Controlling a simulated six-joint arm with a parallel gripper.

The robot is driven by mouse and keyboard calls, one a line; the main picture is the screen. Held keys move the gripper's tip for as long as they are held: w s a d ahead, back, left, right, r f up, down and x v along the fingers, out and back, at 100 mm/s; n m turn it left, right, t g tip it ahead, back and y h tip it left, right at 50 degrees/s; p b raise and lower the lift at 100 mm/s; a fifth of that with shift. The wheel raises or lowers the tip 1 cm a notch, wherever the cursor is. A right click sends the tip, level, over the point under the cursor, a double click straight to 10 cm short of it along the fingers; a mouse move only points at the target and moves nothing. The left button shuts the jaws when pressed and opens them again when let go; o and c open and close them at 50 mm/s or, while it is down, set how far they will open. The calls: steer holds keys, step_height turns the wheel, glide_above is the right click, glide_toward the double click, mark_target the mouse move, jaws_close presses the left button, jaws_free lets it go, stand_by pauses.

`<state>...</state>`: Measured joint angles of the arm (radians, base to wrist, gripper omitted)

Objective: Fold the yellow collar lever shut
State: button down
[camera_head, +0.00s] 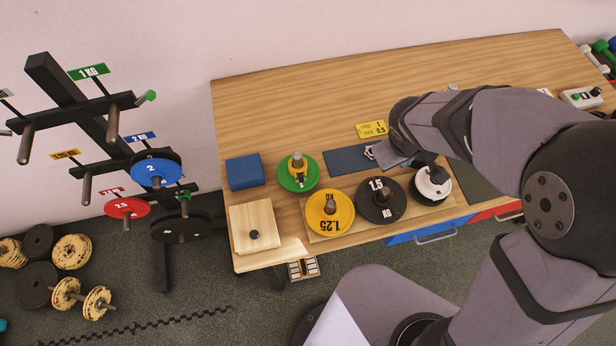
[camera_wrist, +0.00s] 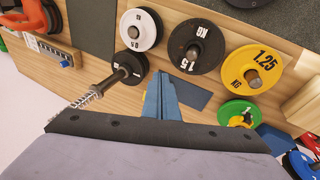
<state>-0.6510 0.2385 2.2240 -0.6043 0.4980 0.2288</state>
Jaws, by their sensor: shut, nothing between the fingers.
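The green plate (camera_head: 311,178) lies on the table with a post through its middle. A small yellow collar (camera_head: 297,174) sits around that post; whether its lever stands open or shut is too small to tell. The green plate also shows at the right of the wrist view (camera_wrist: 233,107), with the collar (camera_wrist: 237,121) partly visible. My gripper (camera_head: 380,155) is over the dark mat, to the right of the green plate and apart from it. In the wrist view its blue fingers (camera_wrist: 162,93) are together and empty.
The yellow 1.25 plate (camera_head: 319,222), black 1.5 plate (camera_head: 371,211) and white plate (camera_head: 424,191) lie on a board along the front. A blue block (camera_head: 244,172) and a wooden box (camera_head: 251,221) stand at the left. The table behind is mostly clear.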

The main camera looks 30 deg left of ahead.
steer(key=s+f+n+y, duration=0.2)
steer(key=n, duration=0.3)
steer(key=n+g+y, duration=0.4)
steer(key=n+y, duration=0.1)
steer(key=n, duration=0.5)
glide_toward(301, 178)
steer(key=s+d+r, duration=0.3)
steer(key=s+d, duration=0.1)
steer(key=d, duration=0.2)
steer(key=shift+n, duration=0.3)
steer(key=b+x, duration=0.5)
steer(key=x, duration=0.6)
steer(key=shift+w, duration=0.1)
steer(key=shift+w+a+r+p, duration=0.1)
steer(key=shift+w+a+p, duration=0.45)
steer(key=shift+w+a, duration=0.2)
steer(key=shift+w+a+f+p, duration=0.25)
steer(key=shift+w+a+p, duration=0.05)
steer(key=shift+w+a, duration=0.3)
